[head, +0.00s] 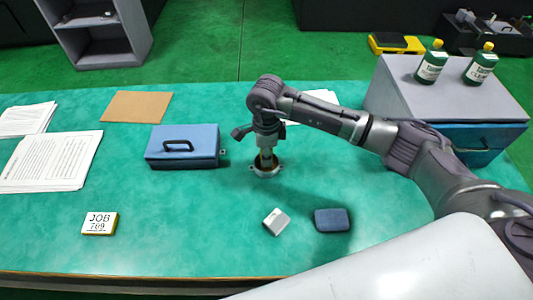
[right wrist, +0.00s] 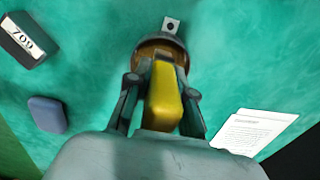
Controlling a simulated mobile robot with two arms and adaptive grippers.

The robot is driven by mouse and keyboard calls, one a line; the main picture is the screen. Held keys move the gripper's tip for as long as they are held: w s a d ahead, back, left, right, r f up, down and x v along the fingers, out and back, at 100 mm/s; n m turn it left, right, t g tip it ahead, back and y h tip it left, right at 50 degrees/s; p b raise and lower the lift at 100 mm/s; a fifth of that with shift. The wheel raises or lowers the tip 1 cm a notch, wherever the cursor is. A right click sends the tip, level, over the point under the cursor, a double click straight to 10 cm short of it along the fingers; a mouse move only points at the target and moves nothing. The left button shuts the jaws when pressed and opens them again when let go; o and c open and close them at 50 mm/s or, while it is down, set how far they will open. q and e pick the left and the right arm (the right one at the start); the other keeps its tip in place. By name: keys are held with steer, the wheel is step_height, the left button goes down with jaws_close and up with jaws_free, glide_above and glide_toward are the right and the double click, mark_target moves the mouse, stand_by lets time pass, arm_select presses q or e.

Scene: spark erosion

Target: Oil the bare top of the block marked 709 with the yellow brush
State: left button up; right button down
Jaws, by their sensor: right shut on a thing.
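My right gripper (head: 266,145) points down over a small round metal pot (head: 266,172) on the green table. In the right wrist view, the fingers of this gripper (right wrist: 160,88) are shut on the yellow brush (right wrist: 164,100). The brush's lower end is inside the pot (right wrist: 160,46), and its bristles are hidden. The block marked 709 (right wrist: 25,40) lies apart from the pot, a dark block with a white label. In the head view this block (head: 276,221) looks pale, in front of the pot. My left gripper is not in view.
A dark blue rounded block (head: 332,220) lies right of the 709 block. A JOB 709 card (head: 99,223) lies front left. A blue box with handle (head: 183,146) stands left of the pot. A grey-topped cabinet (head: 452,100) with two green bottles stands at right. The front middle-left is clear.

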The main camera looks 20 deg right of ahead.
steer(key=shift+s, duration=0.1)
steer(key=shift+r+p, duration=0.65)
steer(key=shift+r, duration=0.25)
steer(key=shift+r+p, duration=1.25)
steer(key=shift+r, duration=1.3)
